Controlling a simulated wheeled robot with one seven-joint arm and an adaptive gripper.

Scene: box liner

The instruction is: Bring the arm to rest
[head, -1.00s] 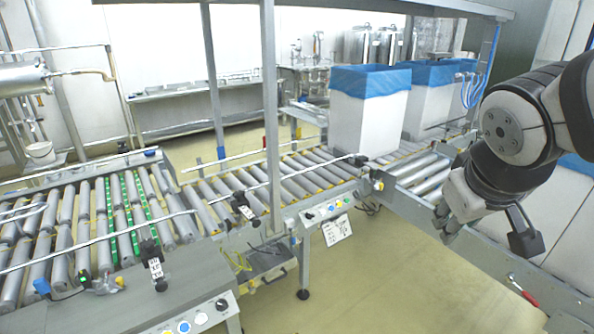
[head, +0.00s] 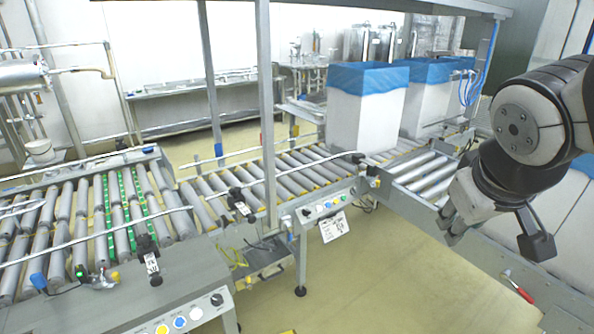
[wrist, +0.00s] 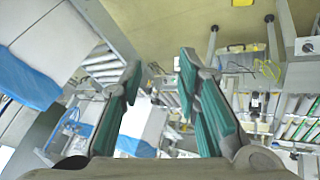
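My arm comes in from the right edge of the head view, bent downward, with my gripper (head: 447,222) at its lower left end. The gripper hangs in the air near the roller conveyor's right section. In the wrist view my gripper (wrist: 158,75) shows two green-padded fingers spread apart with nothing between them. The floor and conveyor parts show beyond the fingers.
A white box with a blue liner (head: 366,110) stands on the roller conveyor (head: 290,172); more lined boxes (head: 428,100) stand behind it. A control panel (head: 325,207) is on the conveyor's front. A grey post (head: 266,110) rises mid-view. The floor (head: 370,275) in front is clear.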

